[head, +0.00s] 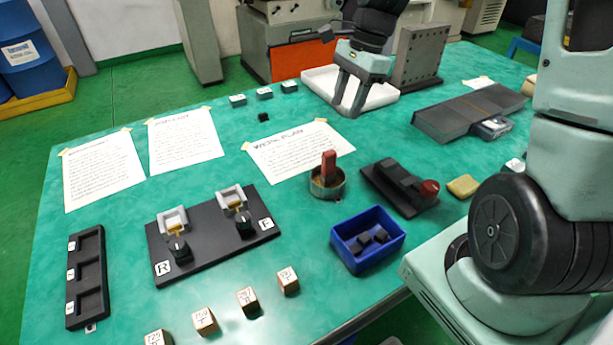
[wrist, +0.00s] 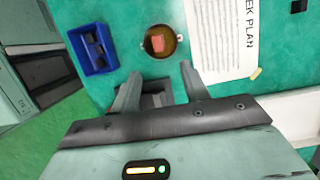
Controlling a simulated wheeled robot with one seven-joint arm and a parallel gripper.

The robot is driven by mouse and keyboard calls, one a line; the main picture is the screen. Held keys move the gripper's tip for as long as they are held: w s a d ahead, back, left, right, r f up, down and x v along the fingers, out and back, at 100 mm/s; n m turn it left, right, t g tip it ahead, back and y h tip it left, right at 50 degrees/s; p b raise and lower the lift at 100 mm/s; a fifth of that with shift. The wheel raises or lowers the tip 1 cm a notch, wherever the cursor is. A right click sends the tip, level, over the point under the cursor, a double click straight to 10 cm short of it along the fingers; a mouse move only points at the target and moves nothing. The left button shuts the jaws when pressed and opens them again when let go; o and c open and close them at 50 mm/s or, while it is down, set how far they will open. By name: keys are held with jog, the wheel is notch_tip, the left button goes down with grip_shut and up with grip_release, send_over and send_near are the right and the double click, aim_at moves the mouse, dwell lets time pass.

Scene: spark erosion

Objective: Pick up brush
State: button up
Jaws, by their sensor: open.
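The brush (head: 328,162) appears to be the item with a flat red-brown handle standing upright in a round metal tin (head: 318,191). Its bristles are hidden in the tin. From above in the wrist view, the red handle end (wrist: 157,43) shows inside the round tin (wrist: 147,29). My gripper (head: 347,108) is open and empty, pointing down beyond the tin, near a white tray at the table's back. In the wrist view the fingertips (wrist: 160,70) lie apart from the tin, just below it in the picture.
A blue bin (head: 366,262) with black pieces and a black fixture with a red knob (head: 405,189) stand close to the tin. A work plan sheet (head: 290,150) lies beside it. A black two-clamp board (head: 210,240) is at left. The white tray (head: 318,78) is behind.

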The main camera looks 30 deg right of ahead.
aim_at(331, 151)
jog(key=x, duration=1.2)
jog(key=shift+p+x, duration=0.5)
jog(key=shift+x, duration=2.25)
jog(key=shift+s, duration=0.15)
grip_shut()
